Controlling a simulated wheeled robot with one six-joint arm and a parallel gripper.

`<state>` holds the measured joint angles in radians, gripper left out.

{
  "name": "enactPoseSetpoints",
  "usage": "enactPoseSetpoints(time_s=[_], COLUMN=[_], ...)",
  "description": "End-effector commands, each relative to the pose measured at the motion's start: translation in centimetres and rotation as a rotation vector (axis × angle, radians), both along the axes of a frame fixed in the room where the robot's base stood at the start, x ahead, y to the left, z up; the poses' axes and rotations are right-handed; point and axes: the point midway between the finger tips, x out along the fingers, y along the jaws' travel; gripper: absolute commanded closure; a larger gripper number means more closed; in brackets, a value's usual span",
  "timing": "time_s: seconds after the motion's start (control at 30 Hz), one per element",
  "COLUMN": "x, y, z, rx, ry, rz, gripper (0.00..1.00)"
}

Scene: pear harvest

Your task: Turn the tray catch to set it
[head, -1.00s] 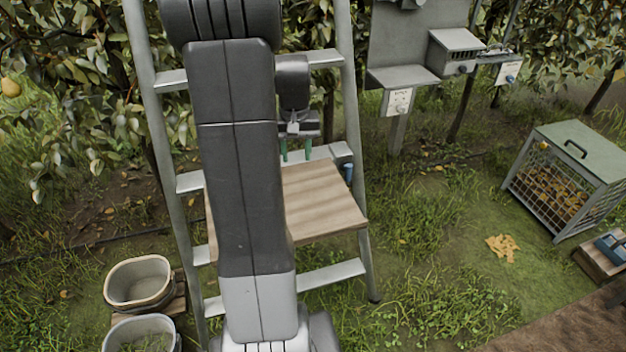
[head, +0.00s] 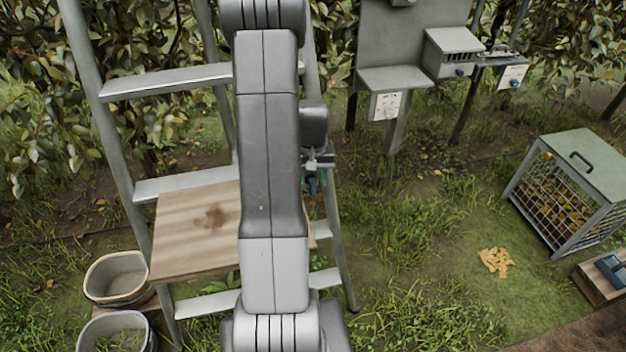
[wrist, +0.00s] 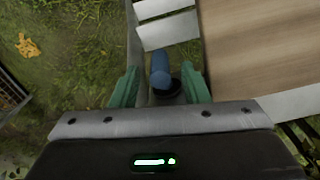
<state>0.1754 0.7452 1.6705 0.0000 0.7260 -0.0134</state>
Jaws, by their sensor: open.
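The tray (head: 180,235) is a wooden board on the ladder, partly hidden behind my arm in the head view; its edge also shows at the right of the wrist view (wrist: 270,45). The tray catch is a blue knob (wrist: 160,72) on a dark round base, beside the tray. My gripper (wrist: 160,88) is open, with one green finger on each side of the catch. I see gaps between fingers and knob, and cannot tell how deep the fingers reach. In the head view the catch (head: 312,186) is small and partly covered by my gripper (head: 314,178).
The grey ladder (head: 130,190) stands close around my arm. Two buckets (head: 117,280) are at lower left. A grey panel (head: 405,40) with boxes stands behind right.

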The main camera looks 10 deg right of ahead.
Motion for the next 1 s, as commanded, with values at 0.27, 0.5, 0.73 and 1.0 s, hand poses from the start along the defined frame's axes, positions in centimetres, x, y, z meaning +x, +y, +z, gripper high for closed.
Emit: enactPoseSetpoints(time_s=[0.27,0.5,0.73,1.0], x=[0.0,0.0,0.0,-0.1], y=[0.0,0.0,0.0,0.1], z=[-1.5,-1.5,-1.5,-1.8], rx=[0.0,0.0,0.0,-0.05], ry=[0.0,0.0,0.0,0.002], rz=[0.0,0.0,0.0,0.003], gripper=[0.59,0.6,1.0,1.0])
